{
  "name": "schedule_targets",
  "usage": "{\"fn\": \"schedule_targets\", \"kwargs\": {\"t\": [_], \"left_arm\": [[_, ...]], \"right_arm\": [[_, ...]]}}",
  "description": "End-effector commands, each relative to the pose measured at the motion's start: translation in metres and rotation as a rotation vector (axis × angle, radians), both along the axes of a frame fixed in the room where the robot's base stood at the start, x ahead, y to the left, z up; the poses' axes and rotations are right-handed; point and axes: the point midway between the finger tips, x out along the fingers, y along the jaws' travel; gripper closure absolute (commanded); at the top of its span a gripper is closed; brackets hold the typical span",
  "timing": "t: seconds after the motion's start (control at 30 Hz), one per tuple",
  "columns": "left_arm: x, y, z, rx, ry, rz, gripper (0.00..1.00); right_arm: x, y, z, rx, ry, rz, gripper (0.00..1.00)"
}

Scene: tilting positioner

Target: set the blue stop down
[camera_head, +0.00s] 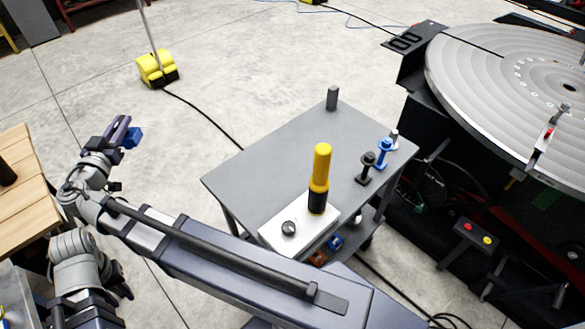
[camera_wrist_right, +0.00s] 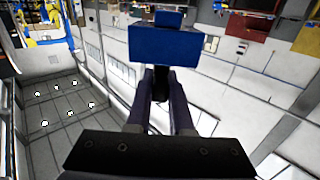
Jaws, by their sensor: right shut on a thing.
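The blue stop (camera_head: 133,138) is a small blue block in the grip of my right gripper (camera_head: 121,131), held up over the floor at the left of the head view. In the right wrist view the blue stop (camera_wrist_right: 165,46) spans the far ends of the two dark fingers of my right gripper (camera_wrist_right: 162,88). Part of the stop's dark body shows between the fingers. My left gripper (camera_head: 121,287) is low at the left of the head view, dark and small; its jaws are not clear.
A grey cart (camera_head: 270,150) holds a yellow-handled tool (camera_head: 320,175), a white box with a knob (camera_head: 300,230), and black and blue pieces (camera_head: 382,152). A wooden table (camera_head: 25,185) is at the left edge. The round positioner plate (camera_head: 500,75) stands at right. A yellow-black block (camera_head: 157,69) sits on the floor.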

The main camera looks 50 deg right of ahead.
Motion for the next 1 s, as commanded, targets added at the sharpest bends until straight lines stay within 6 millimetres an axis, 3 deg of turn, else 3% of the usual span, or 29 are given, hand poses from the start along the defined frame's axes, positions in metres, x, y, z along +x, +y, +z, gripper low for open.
{"fn": "schedule_targets", "kwargs": {"t": [0.03,0.2,0.47,0.57,0.67,0.8,1.0], "left_arm": [[0.0,0.0,-0.019,0.0,0.0,-0.001,0.68],[0.0,0.0,-0.047,0.0,0.0,-0.002,0.68],[0.0,0.0,-0.063,0.001,0.0,-0.003,0.68],[0.0,0.0,-0.073,0.001,0.0,-0.003,0.68],[0.0,0.0,-0.088,0.001,0.0,-0.002,0.68],[0.0,0.0,-0.112,0.001,0.0,-0.002,0.68],[0.0,0.0,-0.14,0.001,0.0,-0.002,0.68]], "right_arm": [[0.0,0.0,-0.019,-0.002,0.0,0.0,1.0],[0.0,0.0,-0.047,-0.002,0.0,0.0,1.0],[-0.004,-0.008,-0.063,-0.002,0.0,-0.02,1.0],[-0.014,-0.03,-0.072,-0.002,0.0,-0.079,1.0],[-0.033,-0.064,-0.087,-0.002,0.0,-0.176,1.0],[-0.072,-0.12,-0.111,-0.002,0.0,-0.351,1.0],[-0.132,-0.182,-0.139,-0.003,-0.001,-0.588,1.0]]}}
